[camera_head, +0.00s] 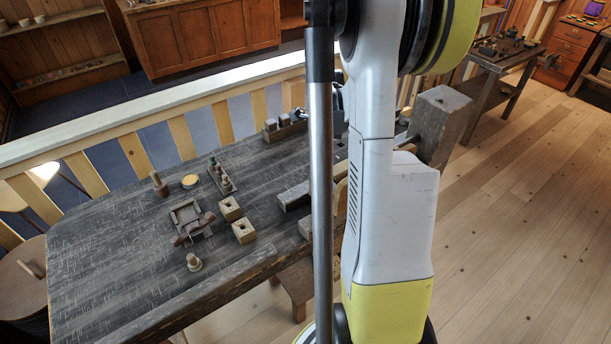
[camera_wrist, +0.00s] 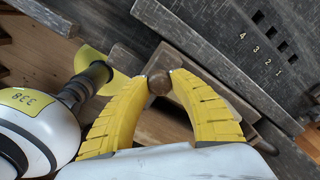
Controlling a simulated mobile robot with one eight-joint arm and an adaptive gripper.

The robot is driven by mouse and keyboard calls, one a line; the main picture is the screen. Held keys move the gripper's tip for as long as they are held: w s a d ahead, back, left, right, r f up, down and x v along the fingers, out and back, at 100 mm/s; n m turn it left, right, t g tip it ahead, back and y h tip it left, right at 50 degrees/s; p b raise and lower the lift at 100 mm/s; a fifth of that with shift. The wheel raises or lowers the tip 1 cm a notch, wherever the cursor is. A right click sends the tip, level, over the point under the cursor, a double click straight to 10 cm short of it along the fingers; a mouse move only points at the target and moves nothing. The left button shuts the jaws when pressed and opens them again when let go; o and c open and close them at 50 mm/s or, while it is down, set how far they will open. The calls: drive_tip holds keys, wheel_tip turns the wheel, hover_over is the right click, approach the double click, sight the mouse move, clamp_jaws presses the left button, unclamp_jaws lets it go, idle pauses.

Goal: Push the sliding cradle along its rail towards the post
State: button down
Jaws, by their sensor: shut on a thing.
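In the wrist view, my gripper (camera_wrist: 160,83) has its yellow fingers shut on a round brown wooden knob (camera_wrist: 159,83). The knob adjoins a brown wooden piece (camera_wrist: 212,82), which appears to be the sliding cradle; my fingers and palm hide part of it. A grey wooden beam (camera_wrist: 185,35) runs diagonally beside it and may be the rail. In the head view, a thick grey wooden block (camera_head: 446,115), possibly the post, stands at the bench's right end. My arm and column hide the gripper and cradle there.
The dark bench (camera_head: 110,250) holds a shallow tray (camera_head: 186,212), two pale blocks with holes (camera_head: 243,231), a rack of spools (camera_head: 222,181), a loose spool (camera_head: 194,262) and a yellow-topped round thing (camera_head: 190,181). A pale railing (camera_head: 175,105) runs behind. Floor (camera_head: 540,200) is clear at right.

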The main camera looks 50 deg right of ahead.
sight(340, 166)
drive_tip(key=d, duration=0.2)
drive_tip(key=s+d, duration=0.1)
drive_tip(key=d, duration=0.3)
drive_tip(key=shift+s+d, duration=0.3)
drive_tip(key=shift+d, duration=0.05)
drive_tip(key=c, duration=1.1)
unclamp_jaws()
wheel_tip(340, 166, up, 12)
drive_tip(key=shift+r, duration=0.1)
